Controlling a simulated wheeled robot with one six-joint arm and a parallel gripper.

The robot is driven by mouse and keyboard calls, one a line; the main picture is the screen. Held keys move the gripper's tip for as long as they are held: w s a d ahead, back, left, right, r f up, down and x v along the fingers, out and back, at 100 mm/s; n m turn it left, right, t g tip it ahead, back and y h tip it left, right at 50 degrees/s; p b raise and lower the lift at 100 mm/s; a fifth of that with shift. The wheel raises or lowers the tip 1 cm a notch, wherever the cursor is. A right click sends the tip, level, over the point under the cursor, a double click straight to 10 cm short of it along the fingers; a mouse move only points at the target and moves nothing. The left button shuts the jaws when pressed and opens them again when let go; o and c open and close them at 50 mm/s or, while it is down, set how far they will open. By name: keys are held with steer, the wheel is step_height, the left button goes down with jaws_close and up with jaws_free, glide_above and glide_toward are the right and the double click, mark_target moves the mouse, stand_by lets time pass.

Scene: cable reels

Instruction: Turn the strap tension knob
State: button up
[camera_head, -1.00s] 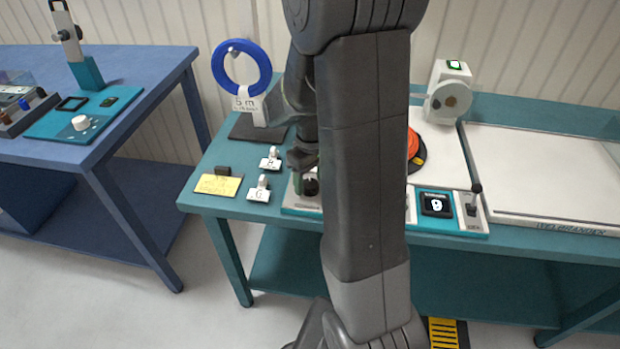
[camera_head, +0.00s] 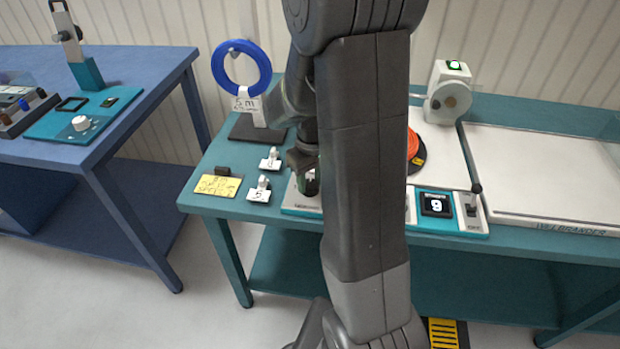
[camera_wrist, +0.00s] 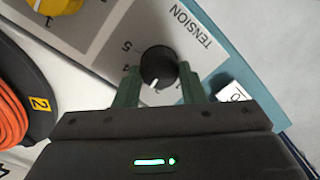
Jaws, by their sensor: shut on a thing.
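The strap tension knob (camera_wrist: 158,66) is a round black knob with a white pointer line, on a light panel marked TENSION, in the wrist view. Its scale shows a 5 and a 4 on the left side and a 1 at the lower right. The white pointer line faces down in that view, toward my gripper's body. My gripper (camera_wrist: 158,84) has its two green fingers on either side of the knob, shut on it. In the head view my gripper (camera_head: 306,182) is at the front panel of the teal bench, partly hidden by my arm, and the knob is hidden there.
A yellow knob (camera_wrist: 56,5) and an orange cable reel (camera_wrist: 12,115) lie left in the wrist view.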

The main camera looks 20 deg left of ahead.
mark_target(313, 183)
steer(key=m, duration=0.5)
steer(key=shift+m, duration=2.2)
steer(key=o, duration=1)
steer(key=r, duration=0.9)
steer(key=r+p, duration=0.1)
steer(key=r, duration=0.4)
steer(key=shift+w+d, duration=0.1)
steer(key=shift+d, duration=0.25)
steer(key=shift+f, duration=0.1)
